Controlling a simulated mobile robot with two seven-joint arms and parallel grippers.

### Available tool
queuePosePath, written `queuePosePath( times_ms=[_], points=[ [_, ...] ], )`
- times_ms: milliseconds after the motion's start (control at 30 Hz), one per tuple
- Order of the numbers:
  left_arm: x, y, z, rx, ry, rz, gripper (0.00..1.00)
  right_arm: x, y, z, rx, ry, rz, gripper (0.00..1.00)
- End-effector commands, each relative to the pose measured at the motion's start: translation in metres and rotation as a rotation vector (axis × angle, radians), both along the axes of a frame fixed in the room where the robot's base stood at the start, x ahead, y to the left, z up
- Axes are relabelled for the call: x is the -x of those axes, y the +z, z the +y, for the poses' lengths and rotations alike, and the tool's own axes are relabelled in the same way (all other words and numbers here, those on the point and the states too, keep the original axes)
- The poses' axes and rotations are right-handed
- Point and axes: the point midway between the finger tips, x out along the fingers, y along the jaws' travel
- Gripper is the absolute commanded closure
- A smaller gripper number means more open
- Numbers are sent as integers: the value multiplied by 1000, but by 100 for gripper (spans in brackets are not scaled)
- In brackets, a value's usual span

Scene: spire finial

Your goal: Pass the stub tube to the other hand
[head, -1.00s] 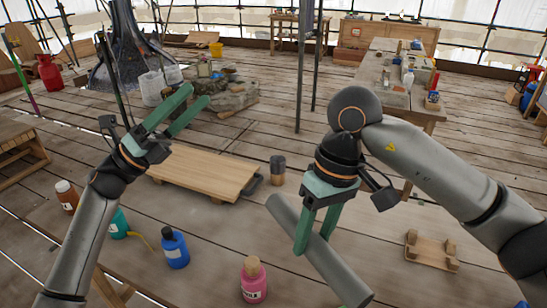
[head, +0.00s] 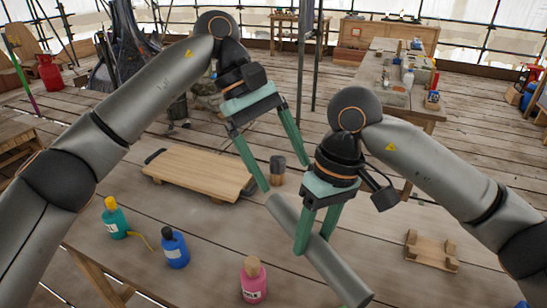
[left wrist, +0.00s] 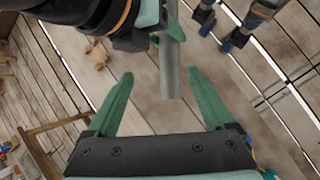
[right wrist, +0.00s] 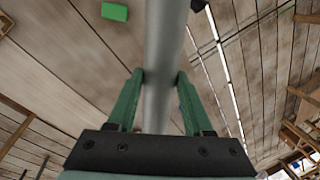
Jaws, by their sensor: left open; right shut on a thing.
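The stub tube (head: 333,266) is a plain grey cylinder held at a slant above the workbench. My right gripper (head: 316,245) is shut on it around its middle; the right wrist view (right wrist: 160,80) shows the tube between both fingers. My left gripper (head: 287,178) is open, with its fingers pointing down near the tube's upper left end. In the left wrist view the tube's free end (left wrist: 171,85) lies between and just beyond the open fingertips (left wrist: 160,85). I cannot tell whether the left fingers touch it.
Below stand a pink bottle (head: 253,279), a blue bottle (head: 174,248) and a teal bottle (head: 114,217). A wooden board (head: 200,174) and a dark cup (head: 277,170) lie beyond. A small wooden cradle (head: 432,250) sits at right.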

Motion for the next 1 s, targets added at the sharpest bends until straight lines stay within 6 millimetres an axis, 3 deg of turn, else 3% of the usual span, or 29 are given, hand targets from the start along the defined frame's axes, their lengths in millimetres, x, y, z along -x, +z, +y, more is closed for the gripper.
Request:
queuePosePath(
  times_ms=[267,700,1000],
  points=[
    [0,-5,7,-95,-48,-49,14,0,1,0,-1,1,-1,100],
    [18,-76,-22,-92,-48,-45,14,0,1,0,-1,1,-1,100],
    [24,-103,-33,-89,-45,-47,14,0,1,0,-1,1,-1,100]
  ],
)
